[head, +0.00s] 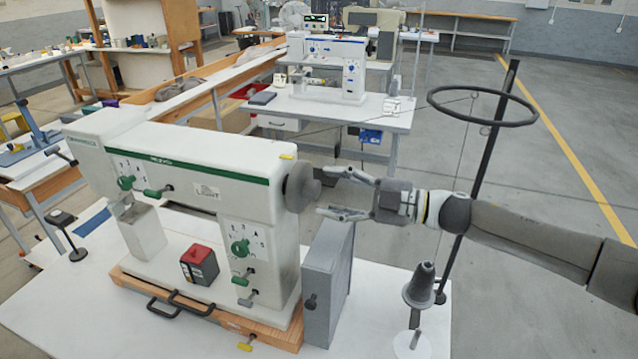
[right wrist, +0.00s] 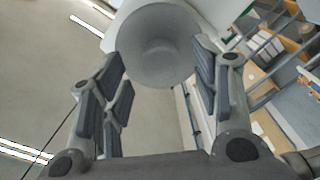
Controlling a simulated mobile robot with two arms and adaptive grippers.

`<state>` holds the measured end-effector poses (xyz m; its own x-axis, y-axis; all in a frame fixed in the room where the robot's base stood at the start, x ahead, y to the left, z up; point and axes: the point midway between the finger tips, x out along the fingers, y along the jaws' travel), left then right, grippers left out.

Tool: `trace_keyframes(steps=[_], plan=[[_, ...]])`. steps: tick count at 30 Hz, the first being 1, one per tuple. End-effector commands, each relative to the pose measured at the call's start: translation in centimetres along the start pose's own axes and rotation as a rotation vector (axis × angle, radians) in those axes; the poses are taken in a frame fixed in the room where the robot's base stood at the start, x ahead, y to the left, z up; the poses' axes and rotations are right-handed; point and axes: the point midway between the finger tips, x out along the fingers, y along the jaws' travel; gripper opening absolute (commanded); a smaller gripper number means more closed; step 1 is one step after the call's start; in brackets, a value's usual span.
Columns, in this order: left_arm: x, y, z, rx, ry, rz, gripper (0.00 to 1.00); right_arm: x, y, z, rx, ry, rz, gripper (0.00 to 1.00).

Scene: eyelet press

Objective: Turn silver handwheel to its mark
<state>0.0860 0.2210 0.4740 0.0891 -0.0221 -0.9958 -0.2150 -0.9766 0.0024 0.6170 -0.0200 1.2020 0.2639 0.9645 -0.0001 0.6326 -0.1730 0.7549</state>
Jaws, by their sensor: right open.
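The silver handwheel (head: 301,187) sits on the right end of the white and green press (head: 208,176). It is a round grey wheel with a smaller hub facing my right gripper. My right gripper (head: 332,191) is open, just to the right of the handwheel, with its fingers pointing at it. In the right wrist view the handwheel (right wrist: 157,45) lies ahead between the two open fingers (right wrist: 160,85), and no contact shows. I cannot make out a mark on the wheel. My left gripper is not in view.
A grey box (head: 328,282) stands below my right gripper, beside the press. A dark cone on a spindle (head: 420,286) and a pole with a black ring (head: 482,106) stand to the right. A red-topped block (head: 199,264) sits at the press's base.

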Motion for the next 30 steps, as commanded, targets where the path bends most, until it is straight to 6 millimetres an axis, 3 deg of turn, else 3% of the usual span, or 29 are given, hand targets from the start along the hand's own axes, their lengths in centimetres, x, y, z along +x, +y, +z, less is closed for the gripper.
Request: trace_keyframes(steps=[6, 17, 28, 30], plan=[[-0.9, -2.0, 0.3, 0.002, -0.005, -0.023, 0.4, 2.4, 0.0, 0.0, 0.001, 0.0, -0.001, 0.57], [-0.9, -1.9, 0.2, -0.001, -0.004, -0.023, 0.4, 2.8, -0.1, 0.1, 0.001, -0.001, 0.0, 0.57], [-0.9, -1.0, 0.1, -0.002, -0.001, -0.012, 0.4, 2.8, -0.1, 0.1, 0.0, -0.001, 0.0, 0.1], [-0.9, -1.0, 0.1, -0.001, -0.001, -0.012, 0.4, 2.8, -0.1, 0.1, 0.0, -0.001, -0.001, 0.1]])
